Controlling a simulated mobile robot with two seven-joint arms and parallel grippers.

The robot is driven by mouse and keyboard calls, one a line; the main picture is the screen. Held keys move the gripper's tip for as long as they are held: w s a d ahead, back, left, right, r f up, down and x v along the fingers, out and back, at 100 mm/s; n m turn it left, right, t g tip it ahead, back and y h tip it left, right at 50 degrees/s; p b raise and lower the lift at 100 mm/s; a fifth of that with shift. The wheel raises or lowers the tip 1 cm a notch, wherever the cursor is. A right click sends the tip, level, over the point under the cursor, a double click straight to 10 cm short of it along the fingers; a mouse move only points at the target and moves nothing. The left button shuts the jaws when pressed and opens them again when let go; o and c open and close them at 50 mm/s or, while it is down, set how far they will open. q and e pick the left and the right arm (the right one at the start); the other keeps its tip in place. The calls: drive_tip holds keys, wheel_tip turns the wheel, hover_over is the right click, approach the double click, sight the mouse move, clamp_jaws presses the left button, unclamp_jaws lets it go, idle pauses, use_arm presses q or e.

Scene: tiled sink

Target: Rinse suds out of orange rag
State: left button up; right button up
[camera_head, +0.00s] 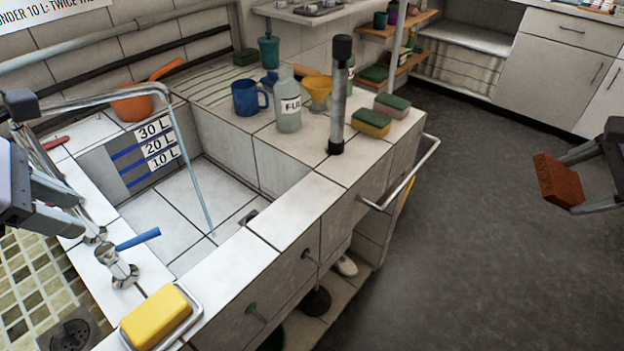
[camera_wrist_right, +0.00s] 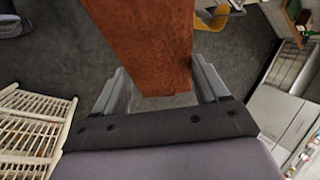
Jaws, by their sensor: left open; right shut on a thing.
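The orange rag (camera_head: 557,180) shows as a flat reddish-orange piece at the right of the head view, over the dark floor and well away from the sink. My right gripper (camera_head: 579,184) is shut on it. In the right wrist view the rag (camera_wrist_right: 145,45) extends up from between the fingers; I cannot make out suds on it. The tiled sink basin (camera_head: 165,222) is at the left, with a thin stream of water (camera_head: 190,165) falling from the faucet spout (camera_head: 110,98). My left gripper (camera_head: 58,190) is open at the left edge, beside the sink.
A yellow sponge (camera_head: 157,318) lies in a dish on the front rim, near the blue faucet lever (camera_head: 138,240). A blue mug (camera_head: 249,97), a bottle (camera_head: 288,108) and a grey post (camera_head: 340,95) stand on the counter. Open floor (camera_head: 480,240) lies between counter and rag.

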sight(135, 239)
use_arm(q)
drive_tip(key=x, duration=1.1)
drive_tip(key=shift+d+f, duration=0.1)
drive_tip(key=shift+f, duration=0.1)
clamp_jaws()
